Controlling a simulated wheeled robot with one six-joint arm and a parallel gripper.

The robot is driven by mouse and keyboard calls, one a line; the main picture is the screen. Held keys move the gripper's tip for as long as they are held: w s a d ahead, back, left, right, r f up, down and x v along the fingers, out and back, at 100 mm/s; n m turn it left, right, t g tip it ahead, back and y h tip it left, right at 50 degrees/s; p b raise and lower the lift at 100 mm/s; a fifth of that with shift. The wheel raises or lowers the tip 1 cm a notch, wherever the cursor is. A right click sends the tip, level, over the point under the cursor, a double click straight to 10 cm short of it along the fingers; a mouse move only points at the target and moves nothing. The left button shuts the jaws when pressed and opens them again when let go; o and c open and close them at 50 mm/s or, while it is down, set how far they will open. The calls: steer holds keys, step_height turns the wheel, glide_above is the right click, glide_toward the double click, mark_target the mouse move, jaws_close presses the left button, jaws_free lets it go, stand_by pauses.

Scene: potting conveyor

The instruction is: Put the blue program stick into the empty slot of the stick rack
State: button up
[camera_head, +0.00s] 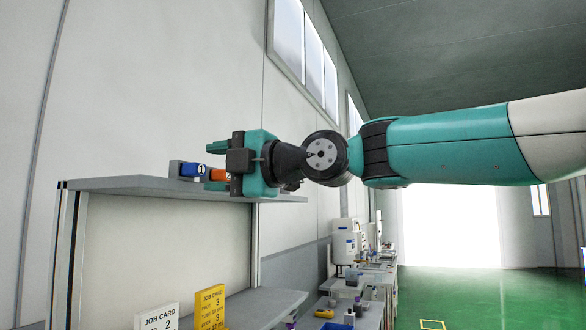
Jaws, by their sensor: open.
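A blue stick (191,170) marked 1 sits near the left end of a dark grey block, which looks like the stick rack (174,168), on the upper shelf. An orange stick (217,174) marked 2 is right of it, partly covered by my gripper. My gripper (212,166) is open, pointing left, over the right part of the rack in the picture. Nothing shows between its fingers, though the orange stick appears behind or beside them. The rest of the rack is hidden behind the gripper, and no empty slot can be seen. I cannot tell whether the gripper touches anything.
The upper shelf (120,183) is bare to the left of the rack. A white job card (160,317) and a yellow job card (210,307) stand below by the lower shelf (265,303). A bench with equipment (372,266) stands farther back. Green floor is open at right.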

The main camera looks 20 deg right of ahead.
steer(key=b+v, duration=0.5)
steer(key=v, duration=1)
steer(key=shift+s+d+b, duration=0.2)
steer(key=shift+d+b, duration=0.1)
steer(key=shift+b, duration=0.1)
steer(key=s+a+f+m+g+h, duration=0.1)
steer(key=s+f+m+g+h, duration=0.15)
steer(key=f+m, duration=0.75)
steer(key=s+a+f+m+g+h, duration=0.1)
steer(key=a+f+m+g+h, duration=0.2)
steer(key=f, duration=1.3)
steer(key=s+d+f+m+g+h, duration=0.2)
steer(key=s+f+m, duration=0.2)
steer(key=s+f, duration=0.2)
steer(key=s+d+f+m+g+h, duration=0.2)
steer(key=s+f+m+g, duration=0.1)
steer(key=s+f, duration=0.4)
step_height(320, 180, down, 3)
steer(key=shift+s+d+f+m, duration=0.15)
steer(key=shift+s+d+m, duration=0.15)
steer(key=shift+m, duration=0.4)
steer(key=shift+g+h, duration=0.25)
